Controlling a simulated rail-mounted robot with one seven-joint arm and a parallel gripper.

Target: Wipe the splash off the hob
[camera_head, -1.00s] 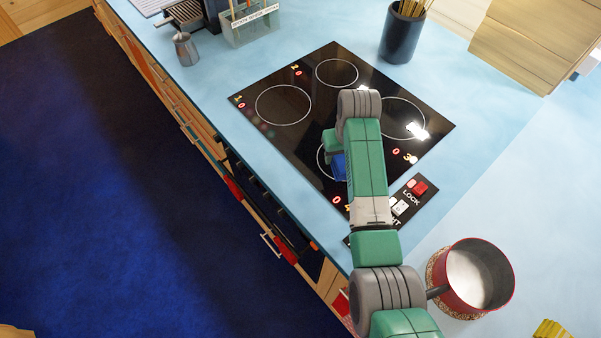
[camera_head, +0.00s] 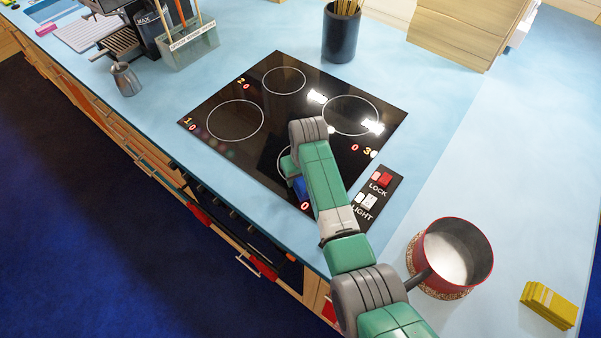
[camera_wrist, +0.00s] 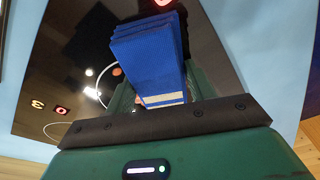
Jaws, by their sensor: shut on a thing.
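The black glass hob (camera_head: 262,118) lies in the light blue worktop, with pale rings and red digits. Faint reddish spots (camera_head: 222,150) show near its left front edge; I cannot tell whether they are the splash or a reflection. My gripper (camera_head: 299,181) is over the front right ring, mostly hidden by my arm in the head view. It is shut on a blue folded cloth (camera_wrist: 150,60), which also shows as a small blue patch in the head view (camera_head: 302,189). I cannot tell whether the cloth touches the glass.
A LOCK and LIGHT switch panel (camera_head: 377,190) adjoins the hob's right side. A red pot of white liquid (camera_head: 480,235) stands on a patterned mat at the right, with a yellow stack (camera_head: 549,303) beyond. A dark utensil pot (camera_head: 340,38) and metal jug (camera_head: 126,79) stand behind and left.

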